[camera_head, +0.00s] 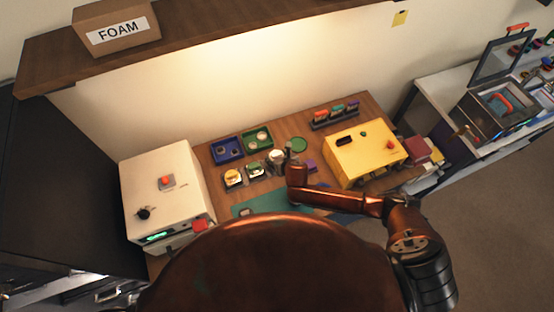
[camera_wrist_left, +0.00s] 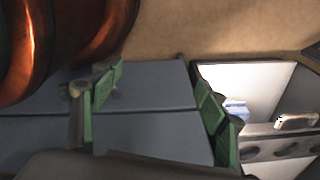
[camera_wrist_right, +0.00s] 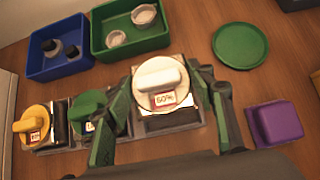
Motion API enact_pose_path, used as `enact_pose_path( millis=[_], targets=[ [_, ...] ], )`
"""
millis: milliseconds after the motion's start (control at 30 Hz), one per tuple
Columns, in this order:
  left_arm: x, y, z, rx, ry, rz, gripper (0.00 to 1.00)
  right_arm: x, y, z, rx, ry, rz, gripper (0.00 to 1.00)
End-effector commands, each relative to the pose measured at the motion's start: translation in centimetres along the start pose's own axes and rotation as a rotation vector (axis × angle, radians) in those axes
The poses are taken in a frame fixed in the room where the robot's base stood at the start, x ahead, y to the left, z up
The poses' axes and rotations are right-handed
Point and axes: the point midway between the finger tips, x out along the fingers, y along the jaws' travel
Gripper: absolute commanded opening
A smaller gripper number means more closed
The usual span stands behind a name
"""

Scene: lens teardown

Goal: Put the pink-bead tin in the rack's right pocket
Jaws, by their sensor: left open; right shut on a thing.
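A round tin with a white knobbed lid (camera_wrist_right: 167,82) and a red-edged "60%" label shows in the right wrist view; its beads are hidden. My right gripper (camera_wrist_right: 165,90) is shut on it, a finger on each side. The tin is at the right end of the dark rack (camera_wrist_right: 70,146); I cannot tell whether it is seated in the pocket. In the head view the white tin (camera_head: 277,156) stands beside my right gripper (camera_head: 290,153). A yellow-lidded tin (camera_wrist_right: 33,125) and a green-lidded tin (camera_wrist_right: 90,117) occupy the rack further left. My left gripper (camera_wrist_left: 158,95) is open and empty.
A blue bin (camera_wrist_right: 42,68) and a green bin (camera_wrist_right: 102,28) stand behind the rack. A green disc (camera_wrist_right: 240,46) and a purple block (camera_wrist_right: 278,122) lie to its right. A yellow box (camera_head: 365,155) and a white machine (camera_head: 160,185) flank the work area.

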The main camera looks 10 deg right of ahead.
Motion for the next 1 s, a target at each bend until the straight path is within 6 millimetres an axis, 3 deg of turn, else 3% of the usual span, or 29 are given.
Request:
enact_pose_path(
  millis=[100,167,367,400,667,1000],
  targets=[
    [-0.3,0.0,0.5,-0.001,-0.006,0.000,0.68,1.1,0.1,-1.4,0.001,0.005,0.001,0.19],
    [-0.4,0.0,0.6,-0.001,-0.008,0.000,0.68,1.4,0.1,-1.7,0.000,0.003,0.002,0.14],
    [-0.4,0.1,1.8,-0.004,-0.023,0.001,0.68,1.5,0.1,-1.8,-0.001,0.003,0.002,0.14],
    [-0.4,0.1,1.8,-0.004,-0.024,0.001,0.68,1.5,0.1,-1.8,-0.001,0.003,0.002,0.51],
    [-0.3,0.0,1.2,-0.002,-0.016,0.000,0.68,1.5,0.1,-1.8,-0.001,0.003,0.001,0.68],
    [-0.4,0.0,0.9,-0.002,-0.012,0.000,0.68,1.1,0.1,-1.8,-0.001,0.003,0.002,0.68]
  ],
)
